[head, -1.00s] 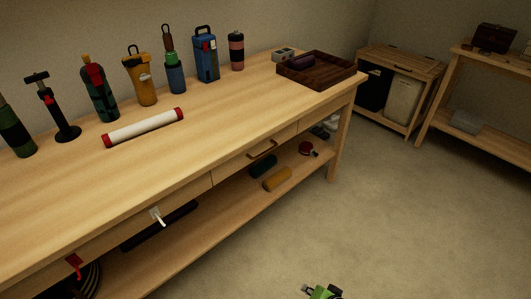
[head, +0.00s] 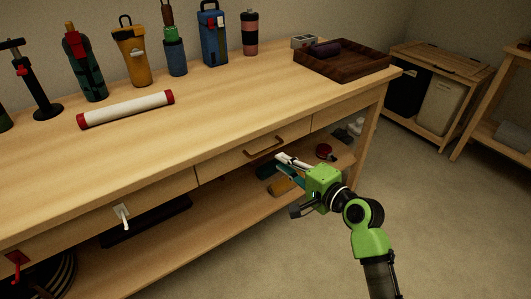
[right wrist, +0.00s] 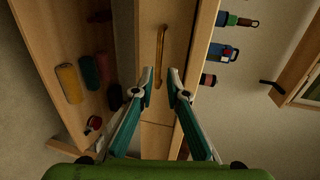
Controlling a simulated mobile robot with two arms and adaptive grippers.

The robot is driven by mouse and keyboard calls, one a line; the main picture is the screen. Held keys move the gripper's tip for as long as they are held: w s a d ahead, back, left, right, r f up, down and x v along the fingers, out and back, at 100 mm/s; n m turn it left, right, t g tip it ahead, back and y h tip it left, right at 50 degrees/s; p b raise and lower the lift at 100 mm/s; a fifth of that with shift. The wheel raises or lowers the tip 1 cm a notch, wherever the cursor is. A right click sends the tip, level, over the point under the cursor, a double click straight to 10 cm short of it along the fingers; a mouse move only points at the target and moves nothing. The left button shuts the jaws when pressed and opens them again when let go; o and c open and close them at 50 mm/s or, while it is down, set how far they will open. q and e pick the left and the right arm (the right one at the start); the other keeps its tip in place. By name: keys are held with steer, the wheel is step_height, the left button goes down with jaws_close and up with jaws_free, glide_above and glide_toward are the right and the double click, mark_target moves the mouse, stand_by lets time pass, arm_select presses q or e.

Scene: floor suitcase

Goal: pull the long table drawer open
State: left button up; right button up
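The long table drawer (head: 236,161) is shut in the front of the wooden table, with a curved brass handle (head: 264,145) on its face. In the right wrist view the handle (right wrist: 159,55) lies straight ahead, beyond the fingertips. My right gripper (head: 281,164) is close in front of the drawer, a little below and right of the handle. Its two fingers (right wrist: 161,80) are apart with nothing between them, and they do not appear to touch the handle. My left gripper is not in view.
Bottles, a pump and a red-ended white tube (head: 126,108) stand or lie on the tabletop (head: 200,110), with a dark wooden tray (head: 342,64) at its right end. The lower shelf holds rolls. Open floor (head: 440,210) lies to the right.

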mark_target(265, 150)
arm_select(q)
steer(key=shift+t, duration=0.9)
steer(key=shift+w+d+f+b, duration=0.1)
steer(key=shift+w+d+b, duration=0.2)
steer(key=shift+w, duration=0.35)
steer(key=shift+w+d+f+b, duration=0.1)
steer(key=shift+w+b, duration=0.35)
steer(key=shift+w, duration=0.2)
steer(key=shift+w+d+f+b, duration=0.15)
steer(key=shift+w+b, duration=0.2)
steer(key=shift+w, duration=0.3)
arm_select(e)
steer(key=shift+x, duration=4.9)
steer(key=shift+d, duration=0.15)
jaws_close()
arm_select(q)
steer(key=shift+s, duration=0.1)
arm_select(e)
steer(key=shift+f, duration=0.1)
